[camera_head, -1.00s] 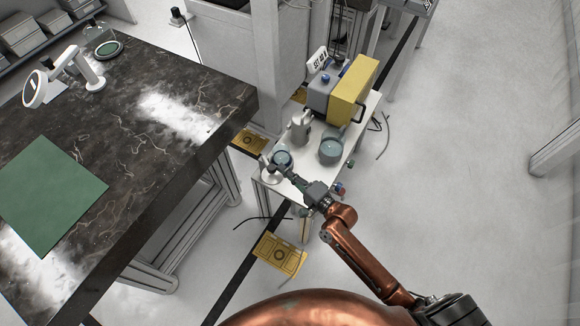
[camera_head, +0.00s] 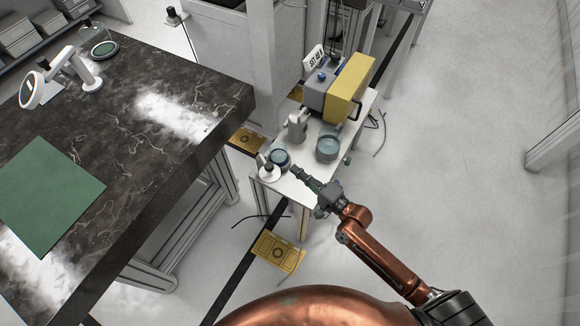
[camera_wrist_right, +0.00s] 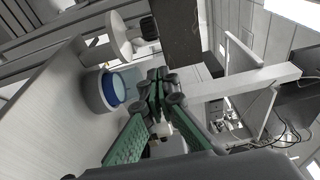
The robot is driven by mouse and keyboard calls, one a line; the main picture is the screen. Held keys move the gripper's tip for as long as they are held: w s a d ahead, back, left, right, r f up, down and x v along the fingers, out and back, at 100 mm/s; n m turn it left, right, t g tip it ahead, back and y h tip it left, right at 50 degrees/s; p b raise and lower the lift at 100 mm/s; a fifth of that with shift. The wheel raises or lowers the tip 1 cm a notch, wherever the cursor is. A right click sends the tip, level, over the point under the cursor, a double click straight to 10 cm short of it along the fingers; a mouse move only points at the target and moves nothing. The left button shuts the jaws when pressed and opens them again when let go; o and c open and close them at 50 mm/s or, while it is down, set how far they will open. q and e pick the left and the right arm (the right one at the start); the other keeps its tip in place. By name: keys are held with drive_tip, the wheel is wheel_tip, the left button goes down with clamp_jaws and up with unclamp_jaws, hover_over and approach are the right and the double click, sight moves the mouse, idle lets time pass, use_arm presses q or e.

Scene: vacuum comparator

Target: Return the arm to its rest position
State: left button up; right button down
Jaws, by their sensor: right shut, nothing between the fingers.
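My right arm comes in from the lower right in the head view. Its gripper (camera_head: 296,170) is shut and empty, over the front right part of the small white table (camera_head: 296,184). A round blue-grey dish (camera_head: 279,159) stands just left of the fingertips, apart from them. In the right wrist view the shut green-padded fingers (camera_wrist_right: 160,88) point away from me, with the blue-topped dish (camera_wrist_right: 112,90) to their left. My left gripper is not in view.
On the small table are a second round dish (camera_head: 327,149), a grey metal piece (camera_head: 297,127) and a yellow and grey machine (camera_head: 346,90). A dark marble bench (camera_head: 120,120) with a green mat (camera_head: 48,197) is at left. The floor at right is clear.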

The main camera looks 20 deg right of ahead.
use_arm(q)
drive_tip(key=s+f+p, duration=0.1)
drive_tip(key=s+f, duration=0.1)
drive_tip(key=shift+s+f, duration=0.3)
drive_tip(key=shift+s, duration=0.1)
use_arm(e)
drive_tip(key=a+v, duration=0.1)
drive_tip(key=v, duration=0.5)
drive_tip(key=shift+s, duration=0.55)
